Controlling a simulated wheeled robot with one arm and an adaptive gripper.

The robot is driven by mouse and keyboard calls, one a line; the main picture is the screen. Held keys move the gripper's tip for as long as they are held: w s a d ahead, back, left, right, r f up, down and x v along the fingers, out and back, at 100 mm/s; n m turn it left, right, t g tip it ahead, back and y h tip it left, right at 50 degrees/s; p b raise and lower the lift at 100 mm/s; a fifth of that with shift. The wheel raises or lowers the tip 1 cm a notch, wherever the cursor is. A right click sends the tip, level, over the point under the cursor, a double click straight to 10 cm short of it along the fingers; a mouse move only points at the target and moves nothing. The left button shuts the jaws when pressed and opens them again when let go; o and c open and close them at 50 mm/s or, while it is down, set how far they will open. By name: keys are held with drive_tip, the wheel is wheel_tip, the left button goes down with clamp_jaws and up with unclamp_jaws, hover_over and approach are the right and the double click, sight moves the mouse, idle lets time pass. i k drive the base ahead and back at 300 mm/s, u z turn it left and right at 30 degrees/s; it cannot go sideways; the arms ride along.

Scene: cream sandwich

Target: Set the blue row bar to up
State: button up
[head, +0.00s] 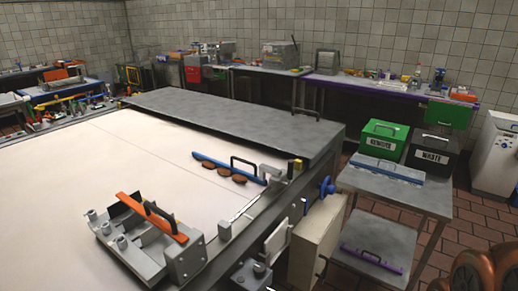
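A blue bar (212,162) lies low along the far right part of the cream work surface, its right end near a grey metal bracket (268,172). A black arched handle (236,160) rises near that end. Three brown round pieces (224,171) sit in a row against its near side. I cannot tell whether the bar touches the surface. My gripper is not in view.
An orange bar (152,218) sits on a grey fixture (130,240) at the front. A grey slab (220,112) covers the back of the table. The cart holds green (383,140) and black (432,152) bins, with a purple bar (370,260) below. Brown tiled floor shows right.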

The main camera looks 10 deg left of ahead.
sight(263, 168)
drive_tip(key=u, duration=2.7)
drive_tip(key=k, duration=0.85)
drive_tip(key=z, duration=0.85)
drive_tip(key=i, duration=1)
drive_tip(key=z, duration=0.05)
